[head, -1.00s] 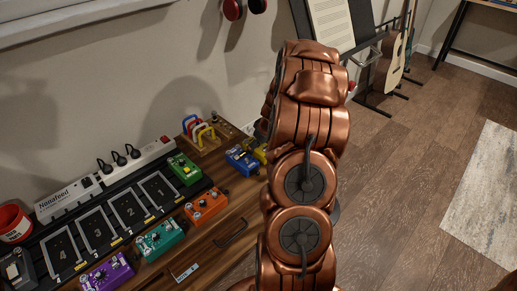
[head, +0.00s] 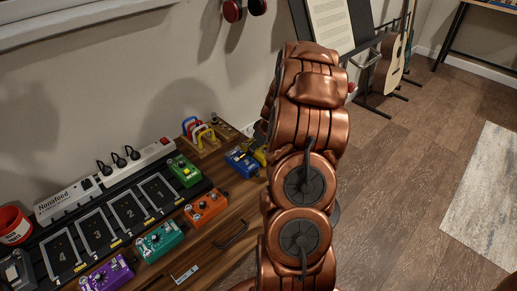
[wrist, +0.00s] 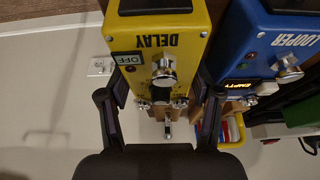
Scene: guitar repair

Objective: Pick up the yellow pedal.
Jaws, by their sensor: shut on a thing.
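The yellow pedal, marked DELAY, fills the upper middle of the wrist view (wrist: 160,25), with an OFF label and a silver footswitch. In the head view only a small yellow part of it (head: 260,154) shows beside the blue pedal; my arm hides the rest. My gripper (wrist: 158,105) has one finger on each side of the pedal and is shut on it. The fingers are hidden behind my arm in the head view. I cannot tell whether the pedal touches the wooden top.
The blue LOOPER pedal (wrist: 275,45) stands close beside the yellow pedal; it is also in the head view (head: 241,162). Green (head: 184,171), orange (head: 206,207), teal (head: 161,241) and purple (head: 107,275) pedals lie to the left. A rack of coloured cables (head: 199,131) is behind.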

